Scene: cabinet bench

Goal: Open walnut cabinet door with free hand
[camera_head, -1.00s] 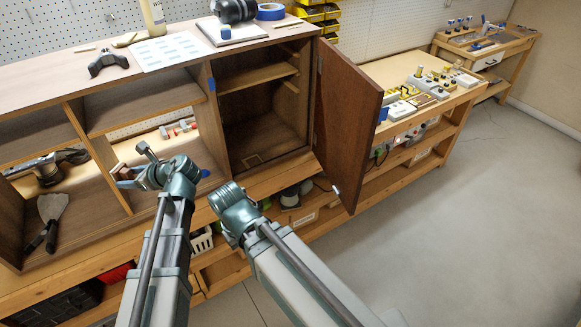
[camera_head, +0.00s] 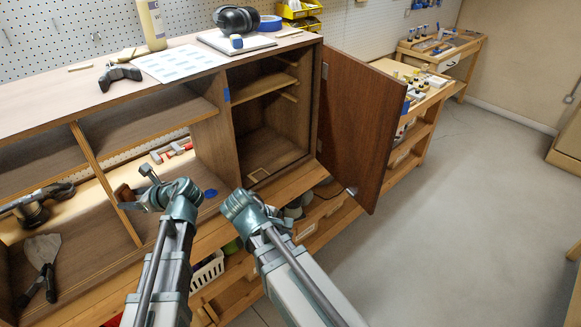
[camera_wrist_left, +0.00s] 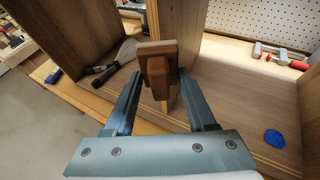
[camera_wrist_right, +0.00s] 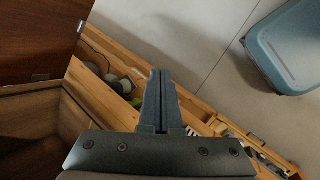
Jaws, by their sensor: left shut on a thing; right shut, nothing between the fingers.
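The walnut cabinet door (camera_head: 355,125) stands swung wide open at the right of its compartment, and the shelved interior (camera_head: 268,130) shows. Its edge and a small metal piece also show in the right wrist view (camera_wrist_right: 40,40). My right gripper (camera_head: 235,205) is shut and empty, in front of the cabinet's lower edge, apart from the door. Its closed fingers show in the right wrist view (camera_wrist_right: 160,100).
A scraper (camera_head: 42,265) lies in the left bay. Red-handled clamps (camera_head: 172,152) lie behind the middle bay. Ear muffs (camera_head: 237,18), a bottle (camera_head: 152,25) and a printed sheet (camera_head: 178,64) are on top. A white basket (camera_head: 207,270) is below. The floor right of the door is clear.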

